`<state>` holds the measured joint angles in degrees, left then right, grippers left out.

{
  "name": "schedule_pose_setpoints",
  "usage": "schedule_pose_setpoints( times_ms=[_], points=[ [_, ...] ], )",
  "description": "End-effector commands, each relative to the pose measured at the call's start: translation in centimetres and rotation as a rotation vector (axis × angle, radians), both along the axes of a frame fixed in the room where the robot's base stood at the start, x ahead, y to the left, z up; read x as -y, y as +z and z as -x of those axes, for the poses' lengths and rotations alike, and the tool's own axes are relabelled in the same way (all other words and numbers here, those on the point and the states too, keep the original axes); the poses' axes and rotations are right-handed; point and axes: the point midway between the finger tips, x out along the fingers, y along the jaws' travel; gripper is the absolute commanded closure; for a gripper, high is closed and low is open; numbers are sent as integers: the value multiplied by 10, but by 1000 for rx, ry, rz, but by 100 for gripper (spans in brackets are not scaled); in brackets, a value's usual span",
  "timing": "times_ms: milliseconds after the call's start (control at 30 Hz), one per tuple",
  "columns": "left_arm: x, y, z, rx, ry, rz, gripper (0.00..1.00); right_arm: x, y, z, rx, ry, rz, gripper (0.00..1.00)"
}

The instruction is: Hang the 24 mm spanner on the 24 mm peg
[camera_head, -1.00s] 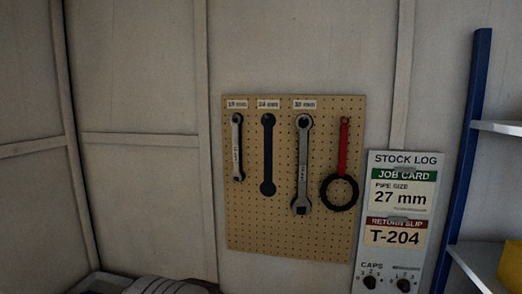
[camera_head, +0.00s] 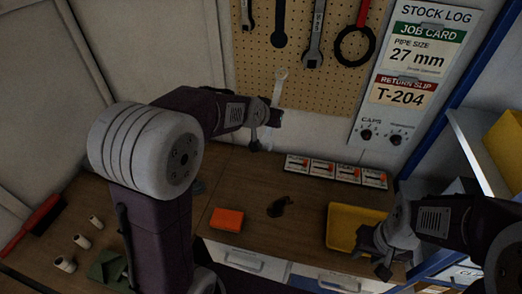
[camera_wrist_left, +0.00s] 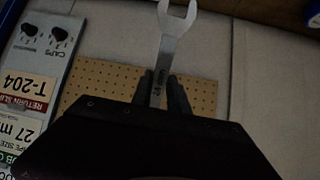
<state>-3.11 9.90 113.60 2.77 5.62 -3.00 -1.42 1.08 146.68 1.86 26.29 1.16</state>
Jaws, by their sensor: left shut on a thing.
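My left gripper (camera_head: 268,118) is shut on a silver spanner (camera_head: 279,88), held in front of the lower part of the pegboard (camera_head: 300,82). The peg labels are out of view now. My right gripper (camera_head: 384,264) is low at the yellow tray; its finger opening is unclear.
A smaller spanner (camera_head: 247,16), a larger spanner (camera_head: 316,38) and a red-handled ring tool (camera_head: 356,42) hang on the board. The stock log panel (camera_head: 410,70) is at its right. Below, the bench holds an orange block (camera_head: 227,219) and a yellow tray (camera_head: 341,228).

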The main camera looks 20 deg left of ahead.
Motion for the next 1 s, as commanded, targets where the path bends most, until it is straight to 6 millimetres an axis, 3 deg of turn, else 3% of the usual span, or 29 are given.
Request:
schedule_pose_setpoints(
  times_ms=[400,600,700,833,1000],
  points=[
    [-3,138,-29,407,30,19,100,0,17,0,0,0,0,64],
    [-9,224,-30,594,67,17,100,0,26,0,0,0,0,64],
    [-13,255,-27,651,85,12,100,0,29,0,0,0,0,64],
    [-16,274,-24,686,97,7,100,0,30,0,0,0,0,64],
    [-17,277,-24,691,100,6,100,0,29,0,0,0,0,64]
  ],
)
